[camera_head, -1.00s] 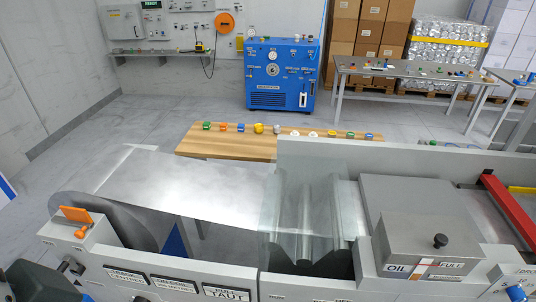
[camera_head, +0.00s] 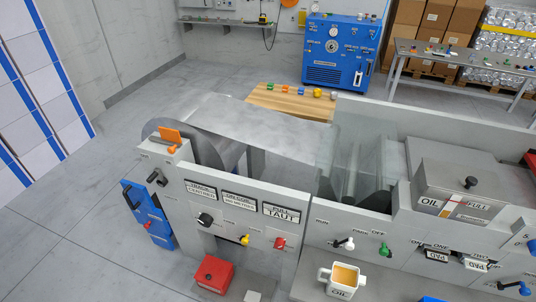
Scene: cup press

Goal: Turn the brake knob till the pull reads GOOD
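The pull sign (camera_head: 281,214) on the machine's front panel reads TAUT. A black crank-like handle (camera_head: 157,178) is on the machine's left end, below an orange flag (camera_head: 170,135). The metal sheet (camera_head: 255,125) runs from the coil (camera_head: 205,150) at left toward the rollers. Neither gripper is in view.
A yellow knob (camera_head: 244,240) and a red knob (camera_head: 280,243) share the panel. A red box (camera_head: 213,274) and a white OIL mug (camera_head: 341,280) stand in front at low height. The floor at far left is clear.

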